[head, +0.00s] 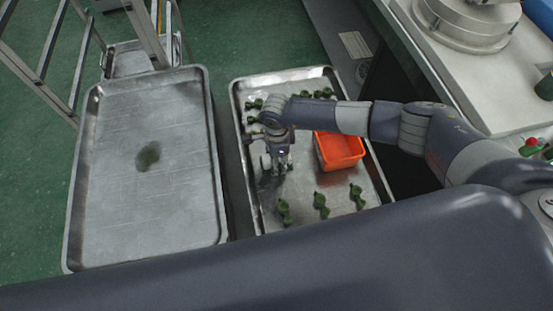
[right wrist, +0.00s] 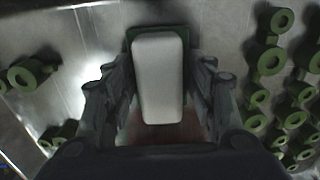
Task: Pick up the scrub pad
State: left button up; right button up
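The scrub pad (right wrist: 158,80) shows in the middle of the right wrist view, a white rounded block with a dark green layer at its far end. My right gripper (right wrist: 160,75) has one finger on each side of it. The fingertips lie very near the pad's sides, and I cannot tell whether they touch it. In the head view my right gripper (head: 277,162) points down over the left part of the right-hand metal tray (head: 300,218). The pad is hidden there. My left gripper is not in view.
An orange bin (head: 340,150) stands on the same tray, right of the gripper. Several green wax pieces (head: 321,205) lie around it. Another metal tray (head: 145,210) on the left holds only a dark green patch (head: 148,156). A metal ladder (head: 85,60) stands behind.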

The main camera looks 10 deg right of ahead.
jog(key=shift+c, duration=0.2)
notch_tip(320, 180, up, 10)
jog(key=shift+r+b, duration=0.1)
jog(key=shift+b, duration=0.55)
